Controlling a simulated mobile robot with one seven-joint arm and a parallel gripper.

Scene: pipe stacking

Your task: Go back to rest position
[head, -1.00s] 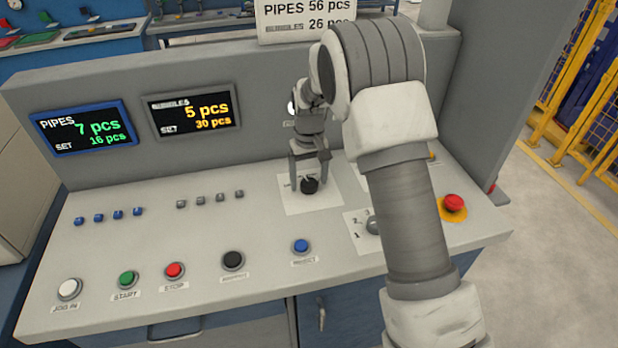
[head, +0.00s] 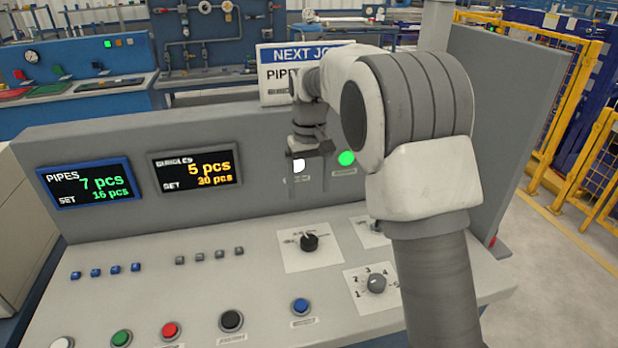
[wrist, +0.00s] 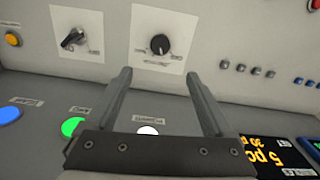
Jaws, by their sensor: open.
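My gripper (head: 308,172) is raised in front of the console's upright panel, above the black rotary knob (head: 310,242). Its two fingers are apart with nothing between them. The wrist view shows the open fingers (wrist: 163,92) and the same black knob (wrist: 159,44) on its white plate beyond them, apart from the fingers. My arm covers part of the console's right side in the head view.
The console (head: 190,262) carries a blue button (head: 300,307), red button (head: 170,331) and a numbered selector (head: 376,284). A yellow fence (head: 590,165) stands right.

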